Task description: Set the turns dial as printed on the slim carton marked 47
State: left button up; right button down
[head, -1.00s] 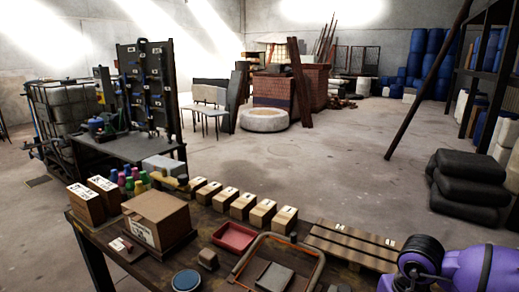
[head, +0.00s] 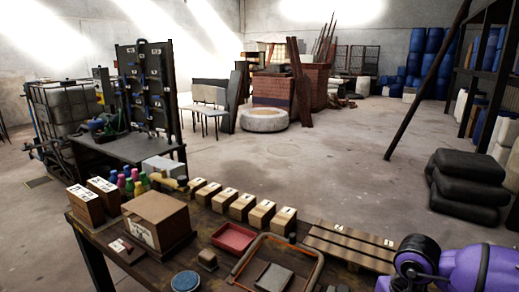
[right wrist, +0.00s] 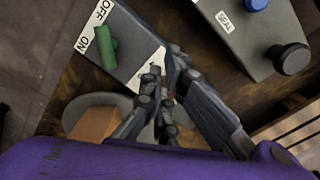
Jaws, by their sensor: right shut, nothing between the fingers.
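Two slim brown cartons (head: 85,205) (head: 105,194) stand at the left end of the bench. Each has a white label on top, too small to read, so I cannot tell which is marked 47. In the right wrist view, my right gripper (right wrist: 158,78) is shut and empty, by a white label on a grey box (right wrist: 122,48) with a green lever (right wrist: 105,47) between OFF and ON. A second grey box (right wrist: 245,38) bears a plate that seems to read SEAL, with a black knob (right wrist: 292,58). I cannot identify the turns dial. My left gripper is not in view.
The bench holds a large brown box (head: 156,219), a red tray (head: 233,238), several small numbered blocks (head: 242,206), a slatted board (head: 350,244) and a blue round lid (head: 185,281). An orange block (right wrist: 92,124) lies near my right gripper. Open floor lies beyond.

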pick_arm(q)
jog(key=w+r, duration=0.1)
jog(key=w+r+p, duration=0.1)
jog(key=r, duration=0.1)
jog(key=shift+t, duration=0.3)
pick_arm(e)
jog(key=r, duration=0.4)
jog(key=shift+w+r, duration=0.2)
jog(key=shift+w, duration=0.1)
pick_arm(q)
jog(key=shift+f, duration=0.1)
